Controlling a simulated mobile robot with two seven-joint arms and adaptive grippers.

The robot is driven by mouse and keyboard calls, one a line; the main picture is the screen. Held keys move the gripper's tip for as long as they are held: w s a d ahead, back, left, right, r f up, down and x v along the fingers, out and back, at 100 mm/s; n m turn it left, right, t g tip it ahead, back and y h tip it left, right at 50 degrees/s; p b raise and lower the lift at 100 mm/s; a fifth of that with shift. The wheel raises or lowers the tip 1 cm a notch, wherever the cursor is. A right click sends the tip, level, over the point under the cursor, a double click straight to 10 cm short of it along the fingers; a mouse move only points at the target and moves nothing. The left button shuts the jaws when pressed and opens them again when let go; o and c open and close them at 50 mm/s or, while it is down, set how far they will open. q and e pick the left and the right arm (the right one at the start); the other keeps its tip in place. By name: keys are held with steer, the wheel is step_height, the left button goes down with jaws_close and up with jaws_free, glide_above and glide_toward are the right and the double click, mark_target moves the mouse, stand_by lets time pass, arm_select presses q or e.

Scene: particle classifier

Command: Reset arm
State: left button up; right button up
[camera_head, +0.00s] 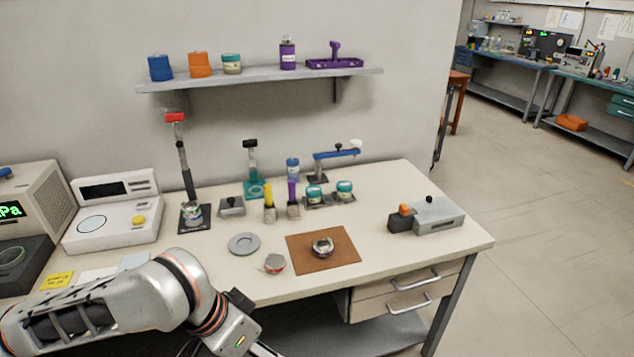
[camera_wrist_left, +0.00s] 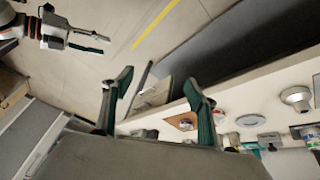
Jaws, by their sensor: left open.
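My left arm (camera_head: 150,300) reaches in from the left along the front of the bench in the head view. Its gripper (camera_head: 258,346) is at the bottom edge, in front of the bench, and its fingers are mostly cut off. In the left wrist view the left gripper (camera_wrist_left: 158,80) has its two fingers apart with nothing between them. My other gripper (camera_wrist_left: 75,35) shows small at the upper left of that view, over the floor.
The bench (camera_head: 400,255) holds a brown mat (camera_head: 300,260) with a small round device, a grey disc (camera_head: 244,244), a round container (camera_head: 274,263), a white instrument (camera_head: 110,215) and a grey clamp block (camera_head: 436,215). A shelf (camera_head: 260,78) hangs above. Floor to the right is clear.

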arm_select(q)
steer(key=d+f+h, duration=0.1)
steer(key=d+h, duration=0.2)
steer(key=d, duration=0.3)
steer(key=w+f+n+t+h, duration=0.1)
steer(key=w+f+n+t, duration=0.2)
steer(key=w+f+t, duration=0.35)
steer(key=s+a+f+t+y, duration=0.1)
steer(key=s+a+f+y, duration=0.2)
steer(key=s+a+f, duration=0.3)
steer(key=s+a+f+t+y, duration=0.1)
steer(key=s+a+f, duration=0.4)
steer(key=a+f, duration=0.5)
steer(key=shift+s+a+f+n+y, duration=0.35)
steer(key=shift+s+a+n+y, duration=0.05)
steer(key=shift+a+y, duration=0.5)
